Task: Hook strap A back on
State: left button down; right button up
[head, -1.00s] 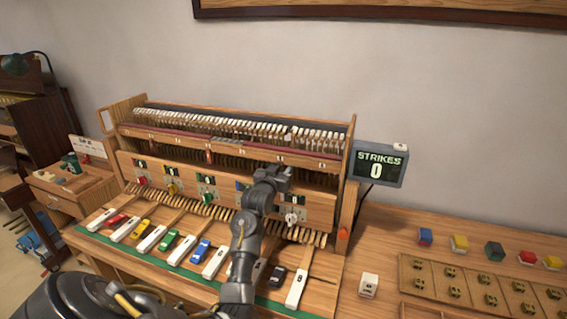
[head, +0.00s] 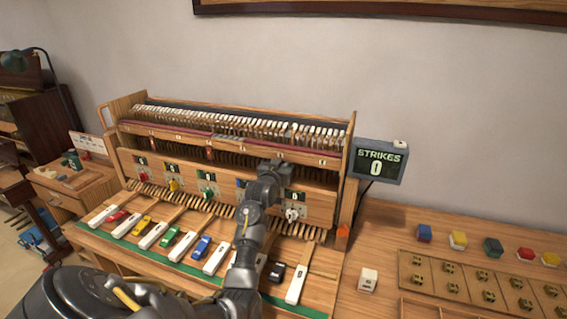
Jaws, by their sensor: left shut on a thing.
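The open wooden piano case (head: 330,208) stands on the bench, with a row of white-topped hammers (head: 240,123) along its top. A dark red rail strip (head: 180,131) runs below the hammers. A small red strap-like piece (head: 210,154) hangs at the rail's left half. I cannot tell which piece is strap A. My left gripper (head: 270,165) reaches up to the rail, right of the middle. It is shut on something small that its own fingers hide. My right gripper is not in view.
Coloured knobs, such as a green one (head: 208,191), line the front panel. A STRIKES display (head: 380,162) reading 0 stands right. Coloured blocks (head: 458,240) and a wooden tray (head: 462,283) lie on the right bench.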

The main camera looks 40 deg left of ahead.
pick_arm(q)
jog(key=shift+r+p, duration=0.1)
jog(key=shift+p, duration=0.4)
jog(key=g+p, duration=0.1)
jog(key=p, duration=0.2)
jog(key=g+h+p, duration=0.1)
jog(key=p, duration=0.2)
jog(key=s+g+p, duration=0.1)
jog(key=g+p, duration=0.1)
jog(key=p, duration=0.1)
jog(key=shift+s+d+f, duration=0.1)
jog(key=shift+d+f, duration=0.05)
jog(key=shift+f, duration=0.1)
jog(key=shift+s+d+f+g+h, duration=0.2)
jog(key=shift+s+g+h, duration=0.15)
jog(key=shift+g, duration=0.55)
jog(key=shift+s+d+f+g+h, duration=0.1)
jog(key=shift+s+f+g+h, duration=0.25)
jog(key=shift+g, duration=0.55)
jog(key=shift+s+d+f+g+h, duration=0.1)
jog(key=shift+s+g+h, duration=0.25)
jog(key=shift+g, duration=0.55)
jog(key=c, duration=1.3)
grip_release()
